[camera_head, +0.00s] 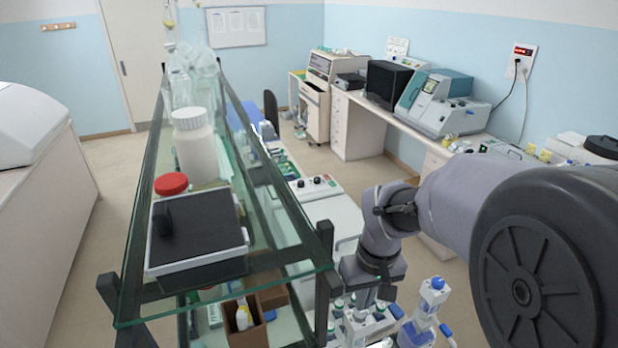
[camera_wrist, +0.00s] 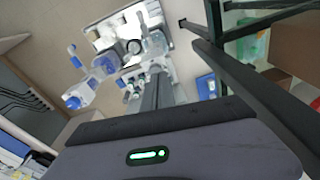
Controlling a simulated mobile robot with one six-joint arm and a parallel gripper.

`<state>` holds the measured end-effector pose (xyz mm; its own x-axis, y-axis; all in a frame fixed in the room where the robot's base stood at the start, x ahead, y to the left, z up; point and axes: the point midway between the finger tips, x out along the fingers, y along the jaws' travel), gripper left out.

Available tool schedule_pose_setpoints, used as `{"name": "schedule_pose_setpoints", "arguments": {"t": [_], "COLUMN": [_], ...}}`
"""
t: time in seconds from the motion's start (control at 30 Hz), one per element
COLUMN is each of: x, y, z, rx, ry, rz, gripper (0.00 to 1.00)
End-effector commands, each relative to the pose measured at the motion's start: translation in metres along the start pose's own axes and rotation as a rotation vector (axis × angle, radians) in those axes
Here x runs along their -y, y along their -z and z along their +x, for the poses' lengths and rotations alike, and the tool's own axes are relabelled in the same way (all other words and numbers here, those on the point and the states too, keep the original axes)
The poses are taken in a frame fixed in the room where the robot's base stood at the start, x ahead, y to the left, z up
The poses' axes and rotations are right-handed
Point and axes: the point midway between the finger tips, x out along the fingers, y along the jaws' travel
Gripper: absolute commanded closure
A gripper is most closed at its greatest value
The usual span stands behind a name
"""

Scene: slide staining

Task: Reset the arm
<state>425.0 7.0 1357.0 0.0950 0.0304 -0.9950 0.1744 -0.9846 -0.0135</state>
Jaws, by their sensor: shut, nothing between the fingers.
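My arm reaches in from the right of the head view and bends down. My gripper hangs at its end over a bench with white, blue-capped lab items (camera_head: 432,300); its fingers are partly hidden by my wrist in the head view. In the wrist view my gripper (camera_wrist: 155,78) shows as two dark fingers close together, shut and empty. Beyond the fingertips are the white and blue lab items (camera_wrist: 100,68), apart from the fingers as far as I can tell.
A glass shelf rack (camera_head: 130,312) with a dark metal frame stands just left of my gripper. It holds a black-lidded tray (camera_head: 215,222), a white-capped bottle (camera_head: 195,150) and a red-capped jar (camera_head: 172,185). Its frame bar (camera_wrist: 240,75) runs close by in the wrist view.

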Motion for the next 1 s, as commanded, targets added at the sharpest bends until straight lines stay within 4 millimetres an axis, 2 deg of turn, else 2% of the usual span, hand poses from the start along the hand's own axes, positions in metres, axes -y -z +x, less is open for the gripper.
{"name": "schedule_pose_setpoints", "arguments": {"t": [0.03, 0.17, 0.4, 0.5, 0.67, 1.0], "x": [0.004, 0.018, 0.045, 0.053, 0.058, 0.058], "y": [-0.017, -0.057, -0.142, -0.164, -0.177, -0.177], "z": [0.042, 0.072, 0.162, 0.186, 0.196, 0.191], "rx": [-0.046, -0.144, -0.328, -0.376, -0.405, -0.406], "ry": [0.004, 0.033, 0.125, 0.161, 0.187, 0.187], "rz": [0.049, 0.188, 0.436, 0.502, 0.546, 0.547], "gripper": [1.00, 1.00, 1.00, 1.00, 1.00, 1.00]}}
